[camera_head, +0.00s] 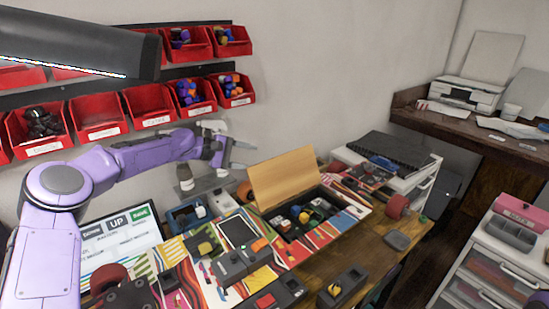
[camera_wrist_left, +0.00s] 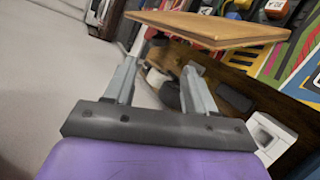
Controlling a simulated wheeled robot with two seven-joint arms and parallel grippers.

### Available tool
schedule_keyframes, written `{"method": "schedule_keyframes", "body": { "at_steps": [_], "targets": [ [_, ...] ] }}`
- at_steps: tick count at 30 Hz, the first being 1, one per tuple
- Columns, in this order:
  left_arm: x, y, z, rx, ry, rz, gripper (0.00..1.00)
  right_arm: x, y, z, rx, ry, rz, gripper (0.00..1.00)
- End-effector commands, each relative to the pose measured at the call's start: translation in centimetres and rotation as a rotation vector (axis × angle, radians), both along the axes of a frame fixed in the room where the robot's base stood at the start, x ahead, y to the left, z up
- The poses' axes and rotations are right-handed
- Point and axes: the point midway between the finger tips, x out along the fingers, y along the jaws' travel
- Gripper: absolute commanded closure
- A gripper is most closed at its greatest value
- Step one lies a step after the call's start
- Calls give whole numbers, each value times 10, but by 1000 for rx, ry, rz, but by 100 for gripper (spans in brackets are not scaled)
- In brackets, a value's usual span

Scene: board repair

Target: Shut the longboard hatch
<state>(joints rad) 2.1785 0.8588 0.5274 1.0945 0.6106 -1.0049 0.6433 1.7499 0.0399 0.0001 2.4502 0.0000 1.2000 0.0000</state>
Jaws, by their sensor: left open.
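The longboard (camera_head: 205,268) lies across the workbench, with a colourful printed deck. Its hatch (camera_head: 285,178), a plain wooden panel, stands raised and tilted at the back edge of an open compartment (camera_head: 283,224). Small coloured parts show inside the compartment. In the left wrist view the hatch (camera_wrist_left: 205,28) shows as a wooden slab just beyond the fingers. My left gripper (camera_head: 234,147) is open and empty, behind and to the left of the raised hatch. Its fingers (camera_wrist_left: 165,72) look apart from the hatch, though the exact gap is hard to judge. My right gripper is not visible.
Red bins (camera_head: 102,117) hang on the wall behind my arm. A blue container (camera_head: 186,215) and a white sign (camera_head: 120,240) stand on the bench to the left. Dark boxes (camera_head: 245,262) sit on the board's front side. A drawer unit (camera_head: 428,185) stands right.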

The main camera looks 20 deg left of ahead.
Motion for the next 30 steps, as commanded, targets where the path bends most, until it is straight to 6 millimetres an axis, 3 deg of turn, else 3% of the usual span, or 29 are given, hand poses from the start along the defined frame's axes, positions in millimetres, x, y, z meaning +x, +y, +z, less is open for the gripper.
{"method": "schedule_keyframes", "body": {
  "at_steps": [9, 22, 27, 30],
  "targets": [
    [43, -52, -25, 2, 2, -6, 45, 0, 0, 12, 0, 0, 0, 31],
    [54, -64, -32, -1, 0, -5, 45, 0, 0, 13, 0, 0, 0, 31],
    [54, -64, -32, -1, 0, -4, 100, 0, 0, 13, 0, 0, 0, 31],
    [54, -63, -32, 0, 1, -5, 100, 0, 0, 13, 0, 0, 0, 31]
  ]
}}
